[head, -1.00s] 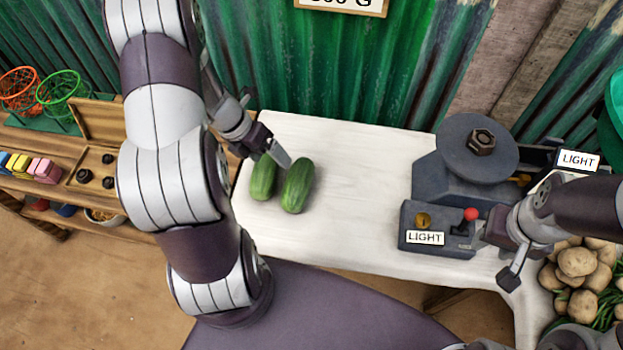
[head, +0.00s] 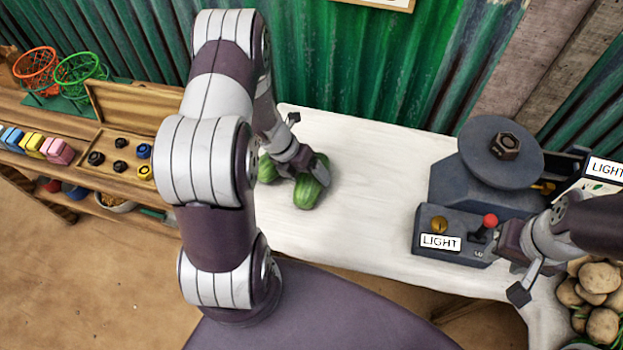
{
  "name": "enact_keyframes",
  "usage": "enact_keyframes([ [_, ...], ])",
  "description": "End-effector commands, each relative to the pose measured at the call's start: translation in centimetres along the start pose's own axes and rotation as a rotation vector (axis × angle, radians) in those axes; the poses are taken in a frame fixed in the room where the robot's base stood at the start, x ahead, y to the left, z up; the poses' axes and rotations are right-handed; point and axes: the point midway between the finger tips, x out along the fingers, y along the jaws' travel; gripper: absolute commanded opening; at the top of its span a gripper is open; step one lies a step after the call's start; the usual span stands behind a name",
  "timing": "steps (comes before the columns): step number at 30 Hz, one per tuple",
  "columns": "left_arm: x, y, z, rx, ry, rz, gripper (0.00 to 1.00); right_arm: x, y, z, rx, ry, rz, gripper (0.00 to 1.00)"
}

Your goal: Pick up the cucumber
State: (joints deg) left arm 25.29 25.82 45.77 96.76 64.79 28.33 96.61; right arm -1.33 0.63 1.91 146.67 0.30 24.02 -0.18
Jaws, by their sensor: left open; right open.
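Two green cucumbers lie side by side on the left part of the white table (head: 365,190). The right-hand cucumber (head: 309,194) is partly covered by my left gripper (head: 309,170), whose open fingers are over its upper part. I cannot tell whether they touch it. The left-hand cucumber (head: 266,169) is mostly hidden behind my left arm and gripper. My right gripper (head: 524,276) is open and empty near the front right of the table, beside the scale.
A dark scale (head: 455,190) with a round plate, a red-knobbed lever and LIGHT signs stands on the table's right. Potatoes (head: 600,300) lie at the far right. A wooden shelf (head: 120,192) with blocks and baskets is at left. The table's middle is clear.

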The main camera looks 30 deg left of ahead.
Motion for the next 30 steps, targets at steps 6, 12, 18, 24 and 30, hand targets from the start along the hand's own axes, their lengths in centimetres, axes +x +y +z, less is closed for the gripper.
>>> enact_keyframes([
  [6, -0.1, 0.0, 0.0, 0.0, 0.0, 0.0, 0.38, 0.0, 0.0, 0.0, 0.0, 0.0, 0.0, 0.43],
  [12, -0.1, 0.0, 0.1, 0.0, -0.001, 0.0, 0.29, 0.0, 0.0, 0.0, 0.0, 0.0, 0.0, 0.43],
  [18, -1.0, -0.4, 0.2, 0.0, -0.002, 0.0, 0.29, -0.4, 0.0, 0.0, 0.0, 0.0, 0.0, 0.43],
  [24, -4.2, -1.9, 0.7, 0.001, -0.003, 0.0, 0.29, -1.4, 0.0, -0.2, 0.0, 0.0, 0.0, 0.43],
  [30, -4.5, -7.2, 1.5, 0.009, -0.001, -0.001, 0.29, -1.6, 0.0, -0.2, 0.0, 0.0, 0.0, 0.43],
])
